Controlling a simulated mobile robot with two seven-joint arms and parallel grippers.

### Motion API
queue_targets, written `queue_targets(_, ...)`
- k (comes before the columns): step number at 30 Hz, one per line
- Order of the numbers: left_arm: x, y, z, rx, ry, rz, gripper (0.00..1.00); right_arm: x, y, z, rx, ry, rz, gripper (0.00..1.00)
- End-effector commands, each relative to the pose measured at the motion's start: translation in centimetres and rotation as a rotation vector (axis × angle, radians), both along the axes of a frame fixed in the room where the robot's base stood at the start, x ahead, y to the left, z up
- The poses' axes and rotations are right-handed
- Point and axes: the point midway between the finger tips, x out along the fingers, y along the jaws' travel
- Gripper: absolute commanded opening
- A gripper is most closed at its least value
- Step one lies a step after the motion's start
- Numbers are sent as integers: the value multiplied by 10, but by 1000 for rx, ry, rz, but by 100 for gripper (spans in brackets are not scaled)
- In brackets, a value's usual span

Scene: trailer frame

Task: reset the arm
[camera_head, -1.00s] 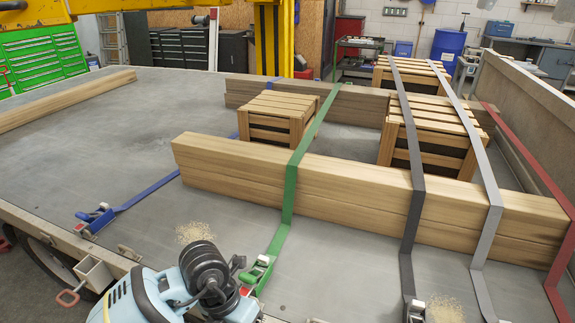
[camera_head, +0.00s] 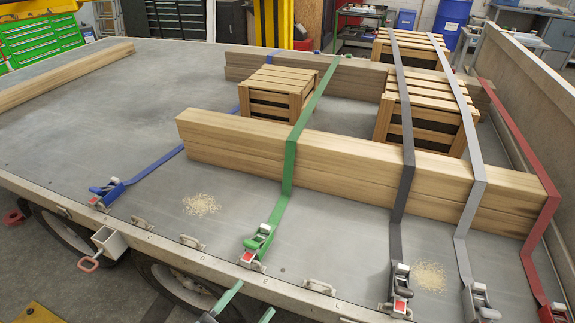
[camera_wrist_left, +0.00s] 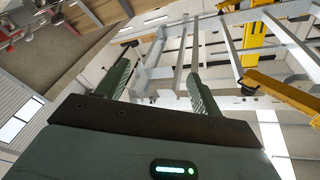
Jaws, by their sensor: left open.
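My left gripper (camera_head: 247,308) shows only as two green fingertips at the bottom edge of the head view, below the green ratchet. The fingers stand apart with nothing between them. In the left wrist view the same gripper (camera_wrist_left: 160,82) is open and empty, with its green fingers pointing up towards the roof beams. The rest of my left arm is out of the head view. My right gripper is not in view.
The trailer bed (camera_head: 100,110) carries timber beams (camera_head: 350,155) and wooden crates (camera_head: 277,92), held by blue, green, black, grey and red straps. Ratchets (camera_head: 258,240) line the near edge. The left part of the bed is mostly clear.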

Motion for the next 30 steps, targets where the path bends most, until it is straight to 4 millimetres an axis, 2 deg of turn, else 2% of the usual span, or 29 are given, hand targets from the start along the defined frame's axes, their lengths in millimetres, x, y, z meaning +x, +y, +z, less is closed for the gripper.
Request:
queue_targets(3,-25,46,-46,-67,287,202,66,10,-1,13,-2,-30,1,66)
queue_targets(6,-61,79,-88,-107,530,343,66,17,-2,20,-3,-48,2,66)
queue_targets(9,-103,102,-122,-134,739,444,66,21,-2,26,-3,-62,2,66)
queue_targets(12,-139,116,-145,-156,899,508,66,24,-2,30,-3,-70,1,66)
queue_targets(15,-166,123,-158,-170,1005,544,66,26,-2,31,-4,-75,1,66)
queue_targets(18,-179,126,-165,-177,1058,560,66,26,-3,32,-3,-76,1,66)
queue_targets(30,-182,126,-167,-178,1071,563,66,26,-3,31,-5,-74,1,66)
